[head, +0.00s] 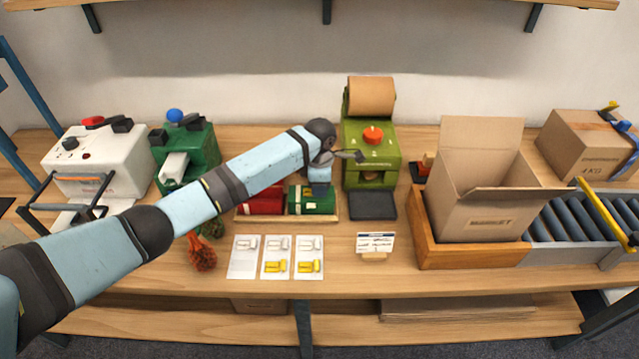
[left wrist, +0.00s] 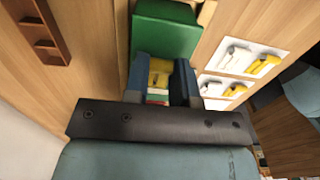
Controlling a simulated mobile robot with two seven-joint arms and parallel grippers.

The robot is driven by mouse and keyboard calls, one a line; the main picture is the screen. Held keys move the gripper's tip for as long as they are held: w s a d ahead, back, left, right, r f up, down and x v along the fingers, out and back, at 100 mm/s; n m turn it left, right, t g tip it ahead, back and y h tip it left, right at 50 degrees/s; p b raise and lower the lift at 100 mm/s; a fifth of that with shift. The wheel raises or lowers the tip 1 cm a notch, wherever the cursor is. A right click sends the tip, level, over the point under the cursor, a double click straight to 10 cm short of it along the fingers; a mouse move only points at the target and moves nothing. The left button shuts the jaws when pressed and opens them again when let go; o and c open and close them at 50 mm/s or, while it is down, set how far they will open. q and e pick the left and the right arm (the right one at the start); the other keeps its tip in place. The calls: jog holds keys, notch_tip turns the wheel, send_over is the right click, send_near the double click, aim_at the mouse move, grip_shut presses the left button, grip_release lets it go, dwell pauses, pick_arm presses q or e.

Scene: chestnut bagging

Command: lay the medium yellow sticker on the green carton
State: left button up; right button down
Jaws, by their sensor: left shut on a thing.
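The green carton (head: 318,207) lies beside a red carton (head: 262,203) on a light tray at the middle of the bench. In the left wrist view the green carton (left wrist: 168,32) shows just beyond my fingers. My left gripper (head: 318,186) points down over the green carton and hides part of it. In the left wrist view my left gripper (left wrist: 164,78) is shut on a yellow sticker (left wrist: 160,65), which shows between the fingers. I cannot tell whether the sticker touches the carton. My right gripper is not in view.
Three white sheets (head: 243,262) lie in front of the cartons; two carry yellow stickers (head: 309,266). A green machine (head: 372,155) stands behind right. A wooden tray (head: 470,256) holds an open cardboard box (head: 480,185). Bare bench lies around the small sign (head: 376,243).

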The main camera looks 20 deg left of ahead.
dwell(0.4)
pick_arm(q)
jog(key=o, duration=1)
jog(key=shift+c, duration=0.2)
jog(key=shift+r+p, duration=0.45)
jog(key=shift+p, duration=0.3)
notch_tip(320, 180, up, 4)
jog(key=p, duration=0.6)
jog(key=shift+r, duration=0.25)
jog(key=shift+r+p, duration=0.8)
jog(key=shift+p, duration=0.4)
